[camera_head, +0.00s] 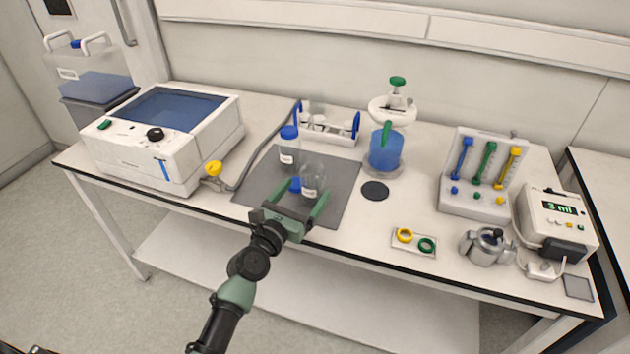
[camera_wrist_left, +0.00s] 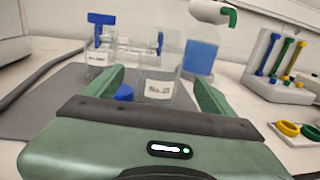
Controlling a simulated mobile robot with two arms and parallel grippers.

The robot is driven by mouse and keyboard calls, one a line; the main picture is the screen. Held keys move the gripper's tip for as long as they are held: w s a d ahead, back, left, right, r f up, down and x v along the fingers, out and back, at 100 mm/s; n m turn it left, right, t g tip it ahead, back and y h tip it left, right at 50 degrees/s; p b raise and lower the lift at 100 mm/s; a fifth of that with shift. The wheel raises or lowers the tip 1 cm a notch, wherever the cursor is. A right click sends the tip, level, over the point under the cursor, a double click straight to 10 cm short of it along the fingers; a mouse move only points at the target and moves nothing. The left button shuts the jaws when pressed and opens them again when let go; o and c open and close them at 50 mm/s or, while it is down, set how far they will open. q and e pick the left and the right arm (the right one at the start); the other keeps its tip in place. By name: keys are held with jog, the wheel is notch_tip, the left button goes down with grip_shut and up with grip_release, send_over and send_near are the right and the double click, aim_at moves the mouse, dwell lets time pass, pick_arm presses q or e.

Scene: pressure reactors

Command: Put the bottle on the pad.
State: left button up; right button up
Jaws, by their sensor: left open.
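An open clear bottle (camera_head: 309,175) with a white label stands on a dark grey mat (camera_head: 262,193); it also shows in the left wrist view (camera_wrist_left: 161,84). A loose blue cap (camera_head: 295,185) lies on the mat beside it. A second bottle (camera_head: 288,156), with a blue cap on, stands behind to the left. My left gripper (camera_head: 307,194) is open, its fingers pointing at the open bottle, one to each side in the picture; I cannot tell how deep it sits between them. A black round pad (camera_head: 375,191) lies bare right of the mat. My right gripper is out of view.
A white rack (camera_head: 325,133) stands behind the mat. A blue-filled vessel (camera_head: 386,150) stands behind the round pad. A white machine (camera_head: 165,130) is at left; a ring tray (camera_head: 414,242), metal pot (camera_head: 484,246) and small grey square (camera_head: 578,288) are at right.

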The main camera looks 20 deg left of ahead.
aim_at(307, 191)
pick_arm(q)
jog(key=shift+w+d+f, duration=0.1)
jog(key=shift+w+f, duration=0.05)
jog(key=shift+w, duration=0.45)
jog(key=shift+w+f, duration=0.15)
jog(key=shift+w, duration=0.4)
jog(key=shift+w+d+f+b, duration=0.15)
jog(key=shift+w+b, duration=0.15)
jog(key=shift+w, duration=1.15)
jog(key=shift+d, duration=0.1)
jog(key=c, duration=1.7)
jog(key=shift+c, duration=0.7)
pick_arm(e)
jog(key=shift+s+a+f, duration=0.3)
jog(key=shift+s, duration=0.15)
